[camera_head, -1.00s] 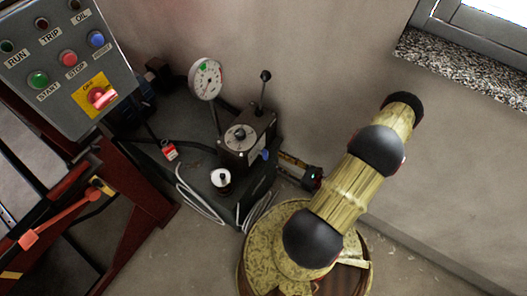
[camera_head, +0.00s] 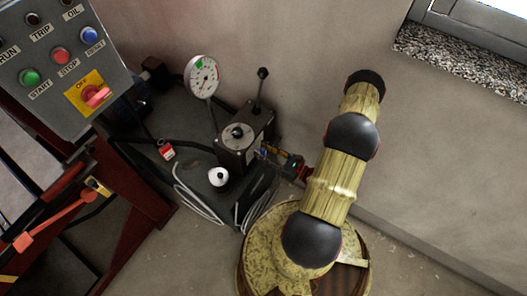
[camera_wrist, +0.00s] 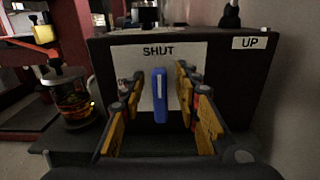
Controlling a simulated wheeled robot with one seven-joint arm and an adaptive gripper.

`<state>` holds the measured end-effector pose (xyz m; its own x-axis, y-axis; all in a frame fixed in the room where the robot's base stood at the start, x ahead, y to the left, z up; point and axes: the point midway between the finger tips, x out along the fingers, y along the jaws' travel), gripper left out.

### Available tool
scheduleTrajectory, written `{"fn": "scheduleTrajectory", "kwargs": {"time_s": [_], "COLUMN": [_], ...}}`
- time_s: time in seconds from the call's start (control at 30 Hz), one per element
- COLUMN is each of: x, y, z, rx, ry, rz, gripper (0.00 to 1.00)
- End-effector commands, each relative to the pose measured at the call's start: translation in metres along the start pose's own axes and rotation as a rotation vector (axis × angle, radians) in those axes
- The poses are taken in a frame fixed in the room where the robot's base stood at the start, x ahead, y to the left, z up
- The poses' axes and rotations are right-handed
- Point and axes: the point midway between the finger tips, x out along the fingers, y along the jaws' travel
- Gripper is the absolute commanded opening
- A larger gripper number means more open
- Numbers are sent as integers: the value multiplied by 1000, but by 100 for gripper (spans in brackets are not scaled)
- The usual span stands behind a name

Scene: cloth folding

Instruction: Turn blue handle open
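The blue handle (camera_wrist: 160,96) stands upright on a white plate (camera_wrist: 197,58) marked SHUT, on the side of a dark box (camera_wrist: 262,72). In the wrist view my gripper (camera_wrist: 158,92) is open, with one yellow finger on each side of the handle and visible gaps to it. Whether the fingertips reach past the handle's face cannot be told. In the head view the box (camera_head: 233,155) stands on a dark base, and my gripper (camera_head: 270,153) is close to its right side, largely hiding the handle there.
A round dial gauge (camera_head: 203,75) and a black-knobbed lever (camera_head: 261,88) rise by the box. A glass jar (camera_wrist: 72,98) stands left in the wrist view. A button panel (camera_head: 62,68) and red frame (camera_head: 125,190) are left. The wall is close behind.

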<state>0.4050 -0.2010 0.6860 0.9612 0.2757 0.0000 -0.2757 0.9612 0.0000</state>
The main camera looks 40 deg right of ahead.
Motion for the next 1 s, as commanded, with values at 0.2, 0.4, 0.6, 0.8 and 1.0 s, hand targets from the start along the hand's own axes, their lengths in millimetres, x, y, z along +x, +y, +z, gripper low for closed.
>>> {"fn": "scheduleTrajectory", "kwargs": {"time_s": [0.2, 0.4, 0.6, 0.8, 1.0], "x": [0, 0, 0, 0, 0], "y": [0, 0, 0, 0, 0], "z": [0, 0, 0, 0, 0], "rx": [0, 0, 0, 0, -5], "ry": [0, 0, 0, 0, 0], "rz": [0, 1, 1, 1, 1], "gripper": [25, 14, 2, 0, 0]}}
